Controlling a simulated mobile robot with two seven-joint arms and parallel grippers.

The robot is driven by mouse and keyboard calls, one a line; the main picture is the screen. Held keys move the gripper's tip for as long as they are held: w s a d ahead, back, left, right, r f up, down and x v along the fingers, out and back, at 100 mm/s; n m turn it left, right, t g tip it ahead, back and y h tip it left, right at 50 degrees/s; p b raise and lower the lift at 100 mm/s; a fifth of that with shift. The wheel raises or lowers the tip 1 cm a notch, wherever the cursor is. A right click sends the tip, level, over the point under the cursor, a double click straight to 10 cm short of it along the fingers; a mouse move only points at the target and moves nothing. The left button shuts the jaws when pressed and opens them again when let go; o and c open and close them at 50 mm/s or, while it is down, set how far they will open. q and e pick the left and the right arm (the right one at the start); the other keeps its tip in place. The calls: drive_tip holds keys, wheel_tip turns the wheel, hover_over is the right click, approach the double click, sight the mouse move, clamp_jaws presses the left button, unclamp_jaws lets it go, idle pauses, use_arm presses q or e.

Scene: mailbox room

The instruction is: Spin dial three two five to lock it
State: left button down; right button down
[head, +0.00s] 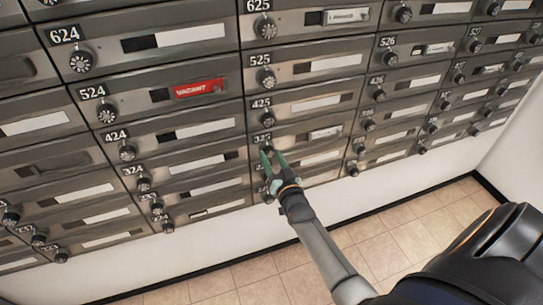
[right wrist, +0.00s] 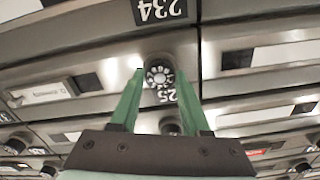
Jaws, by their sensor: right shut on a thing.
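The dial of box 325 (head: 268,149) is a small dark round knob under the label 325 (head: 262,138) in the head view. My right gripper (head: 272,154), with green fingers, reaches up to it from below and is shut on it. In the right wrist view the dial (right wrist: 158,75) shows its pale marked face between the two green fingers, one on each side. The label beside it appears upside down there and is partly cut off by a finger. The number the dial is set to is too small to read. My left gripper is not in view.
Rows of metal mailboxes with similar dials surround this one, such as the dial of box 425 (head: 267,115) just above. A red VACANT tag (head: 200,88) is on box 524. White wall and a tiled floor (head: 383,240) lie below.

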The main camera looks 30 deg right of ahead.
drive_tip(key=shift+m, duration=1.8)
drive_tip(key=shift+c, duration=1.9)
unclamp_jaws()
drive_tip(key=v, duration=1.2)
drive_tip(key=shift+s+p, duration=0.3)
drive_tip(key=shift+p, duration=0.15)
